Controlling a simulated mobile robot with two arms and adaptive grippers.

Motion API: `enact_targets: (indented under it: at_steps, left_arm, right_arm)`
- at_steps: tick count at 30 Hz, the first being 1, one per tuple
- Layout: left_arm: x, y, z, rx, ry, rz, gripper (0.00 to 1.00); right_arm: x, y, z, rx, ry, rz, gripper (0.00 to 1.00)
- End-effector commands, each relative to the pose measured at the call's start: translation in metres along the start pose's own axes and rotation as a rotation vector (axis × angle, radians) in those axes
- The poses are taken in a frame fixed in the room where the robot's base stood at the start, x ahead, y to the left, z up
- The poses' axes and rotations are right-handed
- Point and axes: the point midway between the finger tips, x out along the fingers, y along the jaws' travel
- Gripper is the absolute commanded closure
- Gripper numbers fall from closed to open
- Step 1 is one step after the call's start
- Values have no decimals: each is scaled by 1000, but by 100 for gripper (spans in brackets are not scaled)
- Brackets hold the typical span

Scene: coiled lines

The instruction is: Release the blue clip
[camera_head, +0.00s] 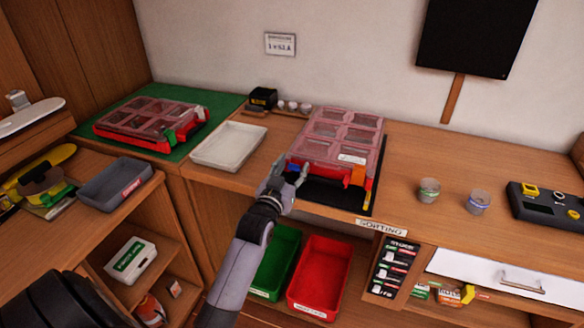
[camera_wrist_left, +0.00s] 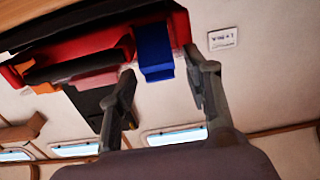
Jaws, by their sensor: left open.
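The red organizer case (camera_head: 335,138) with a clear compartment lid lies on a black mat (camera_head: 335,195) on the wooden counter. The blue clip (camera_head: 294,168) is at the left of its front edge, an orange clip (camera_head: 357,176) at the right. My left gripper (camera_head: 287,174) is open at the blue clip and partly hides it. In the left wrist view the blue clip (camera_wrist_left: 154,50) shows between the two spread fingers (camera_wrist_left: 160,68), against the red case edge (camera_wrist_left: 95,55). Whether a finger touches it I cannot tell. My right gripper is not in view.
A white tray (camera_head: 229,145) lies left of the case. A second red case (camera_head: 150,122) sits on a green mat (camera_head: 222,102). Green (camera_head: 276,262) and red (camera_head: 320,276) bins stand below the counter. Two small cups (camera_head: 429,190) stand at right.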

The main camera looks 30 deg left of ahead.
Motion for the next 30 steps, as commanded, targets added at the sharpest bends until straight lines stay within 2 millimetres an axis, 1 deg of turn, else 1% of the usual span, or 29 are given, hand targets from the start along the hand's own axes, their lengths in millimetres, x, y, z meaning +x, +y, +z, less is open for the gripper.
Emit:
enact_targets:
  at_steps: [5, 6, 25, 26, 28, 30]
  left_arm:
    - [0, 0, 0, 0, 0, 0, 55]
    - [0, 0, 0, 0, 0, 0, 56]
    - [0, 0, 0, -1, 0, 0, 98]
    - [0, 0, 0, -1, 0, 0, 100]
    - [-1, 0, 2, -1, 4, 0, 100]
    - [-1, 0, 6, -1, 24, 1, 100]
  right_arm:
    - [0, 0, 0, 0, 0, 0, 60]
    - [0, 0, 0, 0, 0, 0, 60]
    - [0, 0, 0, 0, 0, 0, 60]
    - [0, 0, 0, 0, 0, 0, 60]
    - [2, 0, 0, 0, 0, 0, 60]
    - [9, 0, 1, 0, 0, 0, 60]
